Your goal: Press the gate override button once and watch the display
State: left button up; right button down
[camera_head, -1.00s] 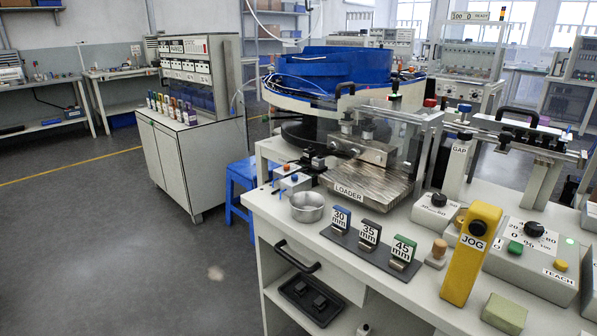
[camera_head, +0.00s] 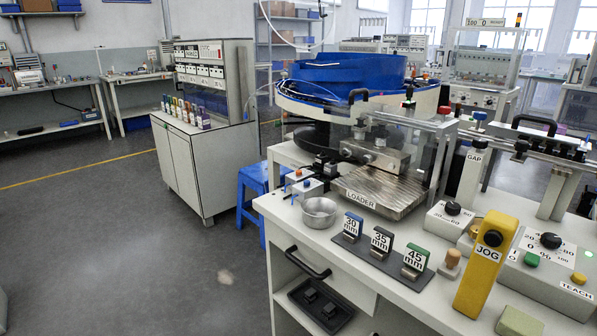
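No button labelled as gate override is readable. A green button (camera_head: 532,259) and a yellow button (camera_head: 578,278) sit on the TEACH box (camera_head: 550,270) at the right. A small display (camera_head: 486,21) at the upper right seems to read "100 0 READY". Neither of my grippers is in view.
The LOADER plate (camera_head: 385,192) lies below the blue bowl (camera_head: 345,75). A metal cup (camera_head: 319,211), the 30, 35 and 45 mm blocks (camera_head: 381,240) and the yellow JOG handle (camera_head: 487,262) stand along the front edge. Open floor (camera_head: 110,250) lies left of the bench.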

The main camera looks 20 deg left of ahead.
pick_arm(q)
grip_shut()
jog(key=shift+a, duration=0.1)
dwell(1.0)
